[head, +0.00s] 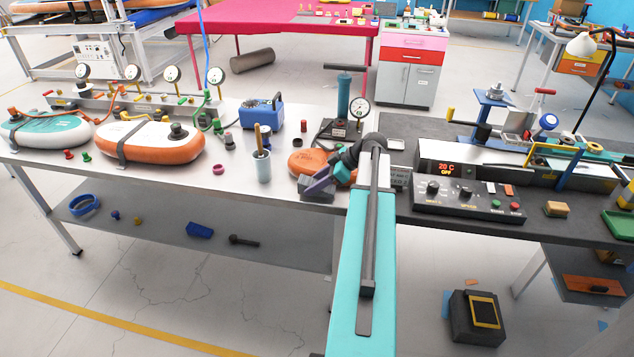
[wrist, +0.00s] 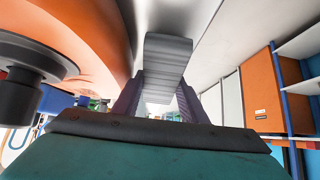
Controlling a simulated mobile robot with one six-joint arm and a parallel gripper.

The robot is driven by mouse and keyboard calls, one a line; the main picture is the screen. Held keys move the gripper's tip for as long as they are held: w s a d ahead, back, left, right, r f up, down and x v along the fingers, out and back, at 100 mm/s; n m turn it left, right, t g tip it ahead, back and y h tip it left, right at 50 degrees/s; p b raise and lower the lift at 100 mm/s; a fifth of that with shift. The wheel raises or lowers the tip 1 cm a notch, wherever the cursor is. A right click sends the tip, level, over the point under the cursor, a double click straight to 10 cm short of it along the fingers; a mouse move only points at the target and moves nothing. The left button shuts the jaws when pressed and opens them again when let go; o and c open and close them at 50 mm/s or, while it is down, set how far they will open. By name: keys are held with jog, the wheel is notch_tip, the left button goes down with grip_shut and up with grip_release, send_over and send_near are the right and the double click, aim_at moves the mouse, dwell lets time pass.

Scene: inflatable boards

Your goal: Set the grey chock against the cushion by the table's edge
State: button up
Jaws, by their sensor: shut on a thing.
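My gripper (head: 328,184) is shut on the grey chock (head: 317,195), over the front edge of the light work table. In the wrist view the ridged chock (wrist: 166,62) stands out between the two purple-grey fingers (wrist: 158,100). A round orange cushion (head: 308,161) lies just behind the gripper near the table's edge, partly hidden by it. In the wrist view an orange surface (wrist: 85,35) with a dark round fitting fills the upper left, close beside the chock. I cannot tell whether the chock touches it.
An orange and white cushion (head: 150,148) and a teal and white one (head: 42,130) lie farther left. A tool cup (head: 263,166), a blue box (head: 262,116) and a hand pump with gauge (head: 344,100) stand nearby. A control box (head: 465,200) is on the right.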

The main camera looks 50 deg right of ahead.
jog(key=o, duration=0.8)
jog(key=shift+r, duration=0.15)
jog(key=shift+r+p, duration=0.6)
jog(key=shift+p, duration=0.25)
jog(key=shift+s+d+r+b, duration=0.15)
jog(key=shift+s+d+b, duration=0.15)
jog(key=shift+b, duration=0.1)
jog(key=b+v, duration=0.2)
jog(key=v, duration=0.9)
jog(key=shift+a+b, duration=0.1)
jog(key=shift+b, duration=0.2)
